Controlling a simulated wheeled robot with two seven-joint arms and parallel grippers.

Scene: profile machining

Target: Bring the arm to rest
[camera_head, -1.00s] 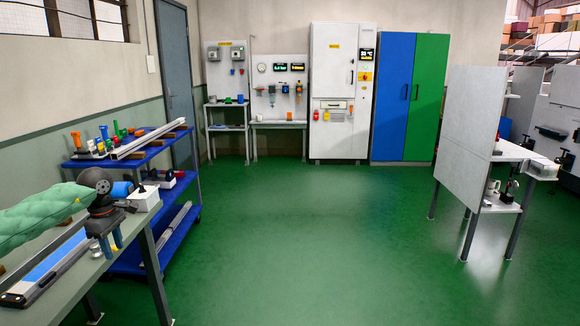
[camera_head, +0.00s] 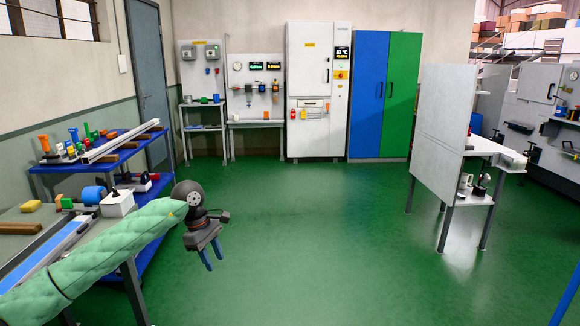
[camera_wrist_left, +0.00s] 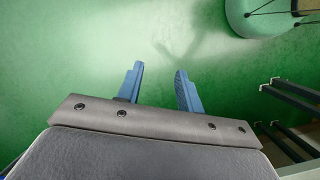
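My left arm, in a green quilted sleeve, comes in from the left in the head view. My left gripper (camera_head: 212,257) hangs with its blue fingers pointing down over the green floor, just right of the workbench. In the left wrist view the two blue fingers (camera_wrist_left: 160,88) stand apart with nothing between them, only green floor beyond. My right gripper is not seen; a blue bar shows at the lower right edge of the head view, and I cannot tell what it belongs to.
The workbench (camera_head: 20,243) at left carries a long rail. A blue shelf cart (camera_head: 146,185) with profiles and tools stands behind it. Cabinets (camera_head: 384,95) line the back wall. A table with a grey panel (camera_head: 440,150) stands at right. The middle floor is clear.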

